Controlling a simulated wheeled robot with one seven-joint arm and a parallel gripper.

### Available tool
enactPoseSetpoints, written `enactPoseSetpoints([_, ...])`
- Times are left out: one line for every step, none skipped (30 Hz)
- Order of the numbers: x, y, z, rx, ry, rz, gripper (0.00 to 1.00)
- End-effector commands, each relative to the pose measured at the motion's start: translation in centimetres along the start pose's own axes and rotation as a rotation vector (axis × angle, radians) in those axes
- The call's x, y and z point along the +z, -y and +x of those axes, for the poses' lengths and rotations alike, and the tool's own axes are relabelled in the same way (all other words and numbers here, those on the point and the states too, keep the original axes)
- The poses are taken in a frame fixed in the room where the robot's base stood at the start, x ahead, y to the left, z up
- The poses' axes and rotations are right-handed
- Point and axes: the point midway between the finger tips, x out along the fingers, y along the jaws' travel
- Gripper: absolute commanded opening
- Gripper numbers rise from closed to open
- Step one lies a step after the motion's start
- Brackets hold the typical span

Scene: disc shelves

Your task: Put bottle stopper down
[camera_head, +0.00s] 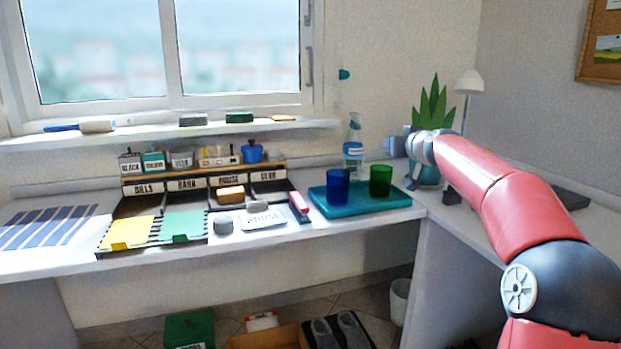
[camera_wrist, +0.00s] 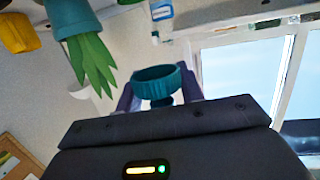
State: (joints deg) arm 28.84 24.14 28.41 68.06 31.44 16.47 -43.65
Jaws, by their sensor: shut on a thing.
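My gripper (camera_head: 394,146) is raised at the right of the desk, just right of the bottle in the head view. In the wrist view my gripper (camera_wrist: 159,91) is shut on a teal bottle stopper (camera_wrist: 157,75), a round cap with a darker stem below it in the picture. The stopper is hard to make out in the head view.
A teal tray (camera_head: 330,204) holds a blue cup (camera_head: 338,186) and a green cup (camera_head: 380,181). A potted plant (camera_head: 433,108) stands behind my arm, near a white lamp (camera_head: 469,84). A labelled organizer (camera_head: 205,180) fills the desk's left-middle. Some desk surface in front of the tray is bare.

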Motion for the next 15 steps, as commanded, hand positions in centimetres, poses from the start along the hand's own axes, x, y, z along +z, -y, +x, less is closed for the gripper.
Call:
enactPoseSetpoints([1.9, -1.1, 0.7, -0.001, 0.004, 0.008, 0.17])
enactPoseSetpoints([2.8, -1.5, 1.1, -0.005, 0.004, 0.008, 0.17])
enactPoseSetpoints([4.1, -1.9, 1.6, -0.011, 0.005, 0.008, 0.17])
enactPoseSetpoints([5.0, -2.2, 1.9, -0.015, 0.004, 0.008, 0.17])
enactPoseSetpoints([6.0, -2.6, 2.3, -0.019, 0.004, 0.007, 0.17])
enactPoseSetpoints([7.4, -3.0, 2.8, -0.026, 0.005, 0.005, 0.17])
enactPoseSetpoints([8.3, -3.4, 3.0, -0.031, 0.003, 0.005, 0.17])
enactPoseSetpoints([9.6, -3.8, 3.4, -0.037, 0.005, 0.006, 0.17])
enactPoseSetpoints([11.2, -4.3, 3.8, -0.045, 0.005, 0.005, 0.17])
enactPoseSetpoints([12.2, -4.6, 4.1, -0.052, 0.002, 0.003, 0.17])
enactPoseSetpoints([13.4, -4.8, 4.4, -0.06, 0.004, 0.001, 0.17])
enactPoseSetpoints([14.8, -5.2, 4.7, -0.069, 0.002, 0.0, 0.17])
enactPoseSetpoints([16.0, -5.5, 4.9, -0.075, 0.002, -0.003, 0.17])
enactPoseSetpoints([17.1, -5.7, 5.1, -0.084, 0.002, -0.005, 0.17])
enactPoseSetpoints([18.5, -6.1, 5.3, -0.093, 0.0, -0.006, 0.17])
